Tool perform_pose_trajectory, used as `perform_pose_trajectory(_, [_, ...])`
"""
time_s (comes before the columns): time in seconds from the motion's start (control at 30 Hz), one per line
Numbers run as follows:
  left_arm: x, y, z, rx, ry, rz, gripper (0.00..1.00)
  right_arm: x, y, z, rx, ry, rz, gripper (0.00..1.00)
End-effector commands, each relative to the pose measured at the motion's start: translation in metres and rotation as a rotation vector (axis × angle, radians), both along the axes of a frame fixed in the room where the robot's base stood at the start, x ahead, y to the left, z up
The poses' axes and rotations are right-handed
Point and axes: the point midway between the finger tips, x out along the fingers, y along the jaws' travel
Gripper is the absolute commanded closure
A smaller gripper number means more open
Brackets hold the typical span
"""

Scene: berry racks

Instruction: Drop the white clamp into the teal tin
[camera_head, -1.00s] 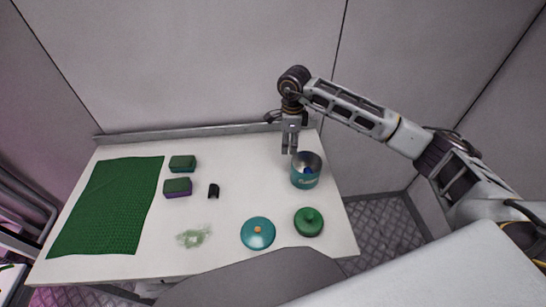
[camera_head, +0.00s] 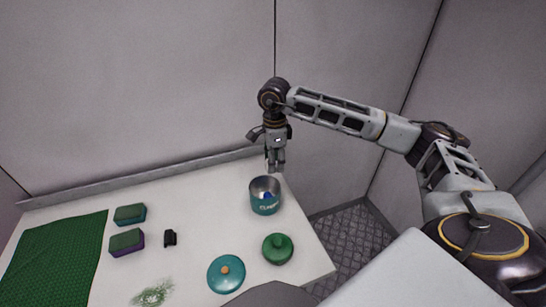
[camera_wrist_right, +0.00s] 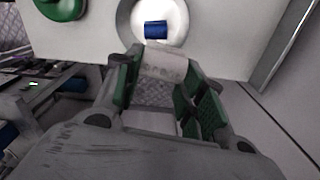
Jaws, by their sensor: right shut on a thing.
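The teal tin (camera_head: 264,207) stands upright and open near the table's back right edge. A blue item (camera_head: 266,196) lies inside it; it also shows in the right wrist view (camera_wrist_right: 156,30). My right gripper (camera_head: 275,166) points down just above and behind the tin's rim in the head view. In the right wrist view its green-padded fingers are shut on the white clamp (camera_wrist_right: 165,65), which shows between the fingertips, with the tin's round opening (camera_wrist_right: 183,25) just beyond. The clamp is hard to make out in the head view. My left gripper is not in view.
A teal lid (camera_head: 226,274) with an orange knob and a green lid (camera_head: 278,249) lie in front of the tin. A black clip (camera_head: 170,238), two sponges (camera_head: 127,241) (camera_head: 130,214), a green mat (camera_head: 52,260) and a green smear (camera_head: 152,295) are farther left.

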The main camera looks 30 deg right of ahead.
Motion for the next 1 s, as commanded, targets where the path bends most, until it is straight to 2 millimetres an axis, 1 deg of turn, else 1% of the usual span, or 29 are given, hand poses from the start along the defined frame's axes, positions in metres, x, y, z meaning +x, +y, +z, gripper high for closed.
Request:
perform_pose_trajectory(0.03, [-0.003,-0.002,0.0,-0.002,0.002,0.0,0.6,-0.004,0.006,0.0,0.0,-0.001,0.027,0.71])
perform_pose_trajectory(0.13, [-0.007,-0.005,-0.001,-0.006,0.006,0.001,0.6,-0.011,0.014,0.0,0.0,0.0,0.084,0.71])
perform_pose_trajectory(0.3, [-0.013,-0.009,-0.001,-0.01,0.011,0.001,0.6,-0.01,0.014,0.0,0.0,0.0,0.125,0.71])
perform_pose_trajectory(0.47, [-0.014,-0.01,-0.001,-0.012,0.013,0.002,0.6,-0.01,0.014,0.0,0.0,0.0,0.131,0.71])
perform_pose_trajectory(0.63, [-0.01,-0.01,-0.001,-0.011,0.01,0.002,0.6,-0.01,0.014,0.0,0.0,0.0,0.13,0.71])
perform_pose_trajectory(0.77, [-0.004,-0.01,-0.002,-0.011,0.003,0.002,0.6,-0.01,0.014,-0.001,0.0,0.0,0.13,0.71])
perform_pose_trajectory(1.0, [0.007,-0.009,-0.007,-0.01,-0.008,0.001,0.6,-0.01,0.014,-0.012,0.0,0.0,0.13,0.71])
